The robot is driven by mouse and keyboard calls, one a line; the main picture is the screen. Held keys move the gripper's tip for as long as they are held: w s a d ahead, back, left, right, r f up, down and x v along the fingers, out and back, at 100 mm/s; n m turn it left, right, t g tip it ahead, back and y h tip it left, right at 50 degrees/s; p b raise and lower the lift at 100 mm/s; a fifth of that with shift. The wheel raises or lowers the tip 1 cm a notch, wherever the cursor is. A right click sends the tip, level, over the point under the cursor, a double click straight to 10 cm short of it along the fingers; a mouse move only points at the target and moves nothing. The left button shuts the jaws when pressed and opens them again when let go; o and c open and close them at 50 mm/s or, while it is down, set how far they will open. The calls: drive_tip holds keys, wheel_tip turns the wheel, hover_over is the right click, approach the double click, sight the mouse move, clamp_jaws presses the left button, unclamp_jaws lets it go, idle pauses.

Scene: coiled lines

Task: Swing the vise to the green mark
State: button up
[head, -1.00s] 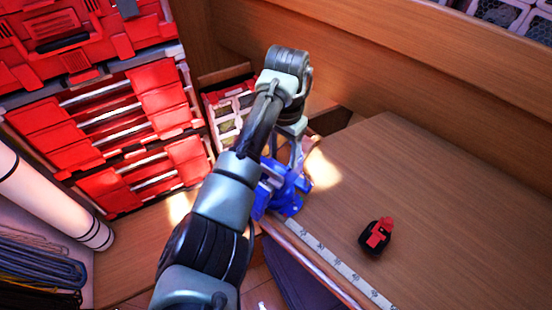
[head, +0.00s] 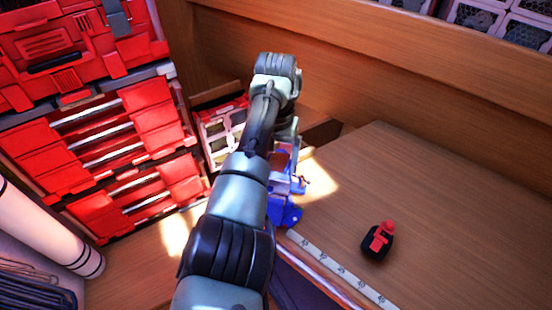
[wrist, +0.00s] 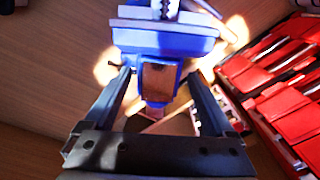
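The blue vise (head: 287,213) stands at the corner of the wooden workbench, partly hidden behind my arm in the head view. In the wrist view the vise (wrist: 165,42) fills the top middle, with pale metal jaws and a brown block on its near side. My gripper (wrist: 159,80) is open, its two dark fingers on either side of the vise's narrower near part. Small gaps seem to show beside it; I cannot tell whether either finger touches. In the head view the fingers are mostly hidden by my arm. I see no green mark in either view.
A red and black tape measure (head: 379,242) lies on the bench. A pale ruled strip (head: 340,269) runs along the bench's front edge. Red drawer units (head: 120,145) stand at the left, also at the right in the wrist view (wrist: 285,85).

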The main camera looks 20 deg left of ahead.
wheel_tip(320, 180, up, 13)
idle(0.7)
idle(0.4)
